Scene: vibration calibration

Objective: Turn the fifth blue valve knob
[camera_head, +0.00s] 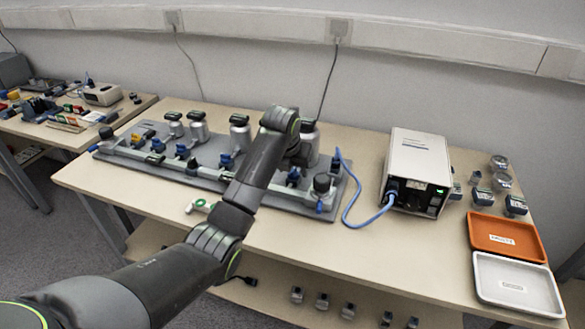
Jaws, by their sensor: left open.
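A grey valve manifold board (140,166) lies on the wooden table, with a row of small blue valve knobs along its pipe. Blue knobs show at the left (182,150), in the middle (226,160) and right of my arm (293,176); another small blue part (320,206) is at the right end. Which knob is the fifth is unclear, as my arm hides part of the row. My left arm reaches over the board, and my left gripper (296,163) points down near the blue knob right of the arm. It is open; contact cannot be told. My right gripper is not in view.
Metal cylinders (240,133) stand along the board's back. A white instrument box (417,160) with a blue cable (350,200) stands to the right. An orange tray (480,238) and a white tray (515,288) lie farther right.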

